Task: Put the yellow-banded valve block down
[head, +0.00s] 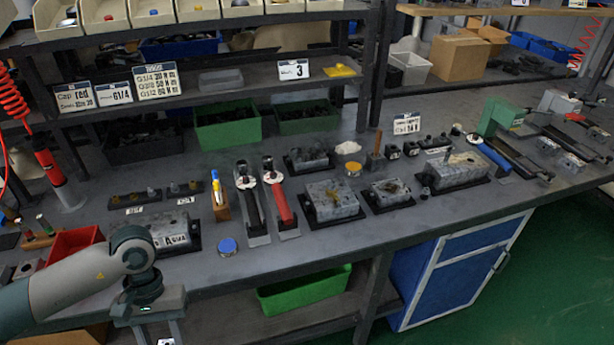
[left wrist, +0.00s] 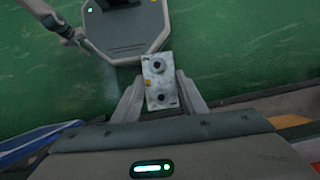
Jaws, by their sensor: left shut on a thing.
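My left gripper (left wrist: 158,98) is shut on a pale grey valve block (left wrist: 158,70), with one finger on each side of it. The block has two dark round ports and a small yellow mark on its left edge. It is held over the green floor, clear of any surface in the left wrist view. In the head view my left gripper (head: 152,335) is at the bottom edge, in front of the bench, and the block is mostly cut off there. An arm part of mine at the upper left of the left wrist view may be my right gripper, too small to read.
The grey bench (head: 330,245) carries several valve blocks on dark trays. A block marked A (head: 165,228) is just behind my left arm. The bench's front strip is clear right of the tin.

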